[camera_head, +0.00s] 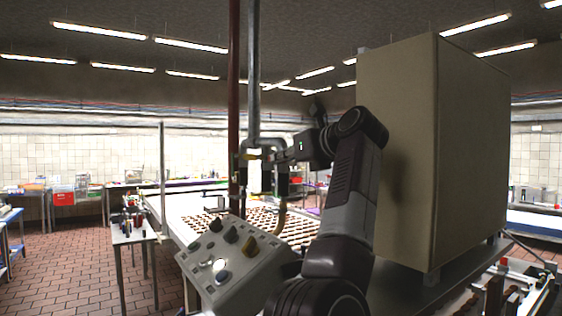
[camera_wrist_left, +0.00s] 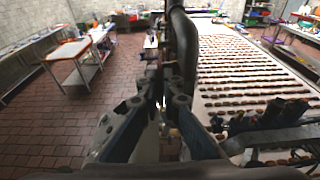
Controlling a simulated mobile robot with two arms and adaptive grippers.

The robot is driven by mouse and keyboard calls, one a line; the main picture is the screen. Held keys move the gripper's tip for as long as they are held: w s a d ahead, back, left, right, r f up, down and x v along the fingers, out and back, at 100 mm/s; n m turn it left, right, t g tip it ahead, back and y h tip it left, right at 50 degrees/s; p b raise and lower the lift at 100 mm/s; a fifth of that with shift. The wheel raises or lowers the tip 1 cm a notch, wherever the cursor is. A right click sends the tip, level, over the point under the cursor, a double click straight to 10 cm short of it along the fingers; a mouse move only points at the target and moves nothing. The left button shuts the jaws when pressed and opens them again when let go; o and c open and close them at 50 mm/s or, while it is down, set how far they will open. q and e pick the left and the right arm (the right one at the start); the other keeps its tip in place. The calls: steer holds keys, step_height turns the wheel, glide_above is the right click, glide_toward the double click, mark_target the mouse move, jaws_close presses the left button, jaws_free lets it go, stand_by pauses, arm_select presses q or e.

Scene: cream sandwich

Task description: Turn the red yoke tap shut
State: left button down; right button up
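The red yoke tap itself cannot be made out in either view. A dark red upright pipe (camera_head: 234,90) and a grey upright pipe (camera_head: 253,70) stand side by side in the head view. My left gripper (camera_head: 267,178) is at the lower part of these pipes, in front of the grey one. In the left wrist view the gripper's fingers (camera_wrist_left: 166,100) point at a dark upright pipe (camera_wrist_left: 183,50). Their tips are close together, and whether anything is between them is hidden. My right gripper is not in view.
A grey control box (camera_head: 232,268) with several knobs stands below the gripper. A large beige cabinet (camera_head: 470,150) is to the right, close to my left arm. A conveyor (camera_wrist_left: 240,75) with rows of biscuits runs behind. A small table (camera_head: 133,236) stands left, with open tiled floor.

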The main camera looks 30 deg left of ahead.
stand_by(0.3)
arm_select(q)
steer(key=c, duration=2.2)
jaws_free()
steer(key=shift+o, duration=0.2)
steer(key=shift+d, duration=0.1)
steer(key=v, duration=1.1)
steer(key=shift+d+r, duration=0.15)
steer(key=shift+d, duration=0.2)
steer(key=shift+s, duration=0.15)
